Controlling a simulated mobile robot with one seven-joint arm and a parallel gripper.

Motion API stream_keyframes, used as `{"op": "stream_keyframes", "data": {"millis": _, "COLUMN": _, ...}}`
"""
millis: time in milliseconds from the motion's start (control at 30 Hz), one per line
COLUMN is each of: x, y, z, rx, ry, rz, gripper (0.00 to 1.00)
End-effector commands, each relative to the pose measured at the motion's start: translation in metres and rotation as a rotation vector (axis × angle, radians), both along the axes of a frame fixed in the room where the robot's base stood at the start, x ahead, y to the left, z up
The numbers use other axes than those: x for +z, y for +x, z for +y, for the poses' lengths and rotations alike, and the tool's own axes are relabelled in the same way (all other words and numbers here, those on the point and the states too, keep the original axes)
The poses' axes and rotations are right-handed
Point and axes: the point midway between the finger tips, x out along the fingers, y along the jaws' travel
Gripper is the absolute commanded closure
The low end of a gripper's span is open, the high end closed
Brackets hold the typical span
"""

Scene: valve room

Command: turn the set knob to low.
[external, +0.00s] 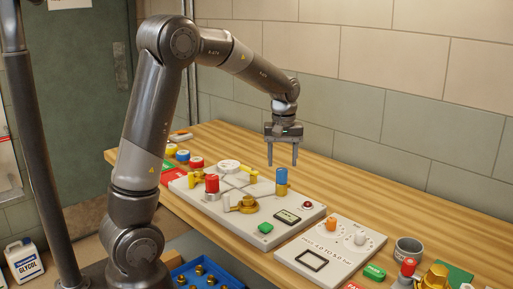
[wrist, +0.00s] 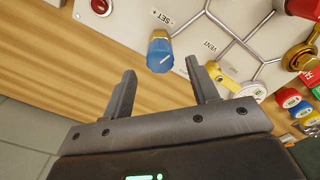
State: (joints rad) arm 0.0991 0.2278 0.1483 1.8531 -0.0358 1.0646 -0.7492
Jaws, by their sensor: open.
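The set knob is a blue cap on a brass stem. It stands upright on the pale panel (external: 232,212) in the external view (external: 282,177). In the wrist view the blue knob (wrist: 160,57) is beside a "SET" label and has a short white line on its top. No "low" mark is readable. My gripper (external: 282,163) points down, open and empty, just above the knob in the external view. In the wrist view my gripper (wrist: 162,68) has its two fingers apart, with the knob beyond and between their tips, apparently untouched.
A red knob (external: 212,184), brass and yellow valve handles, a green button (external: 265,228) and a small red lamp (external: 307,205) share the panel. A second panel with orange (external: 331,223) and white knobs lies to the right. The bench strip behind the panel is clear.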

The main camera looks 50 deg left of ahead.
Motion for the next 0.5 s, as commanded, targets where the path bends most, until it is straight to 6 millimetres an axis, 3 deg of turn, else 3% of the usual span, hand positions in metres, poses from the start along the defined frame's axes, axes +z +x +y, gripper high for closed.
{"op": "stream_keyframes", "data": {"millis": 200, "x": 0.041, "y": 0.001, "z": 0.000, "rx": 0.000, "ry": 0.000, "rz": -0.003, "gripper": 0.46}}
{"op": "stream_keyframes", "data": {"millis": 500, "x": 0.060, "y": 0.000, "z": 0.000, "rx": 0.000, "ry": 0.001, "rz": 0.001, "gripper": 0.46}}
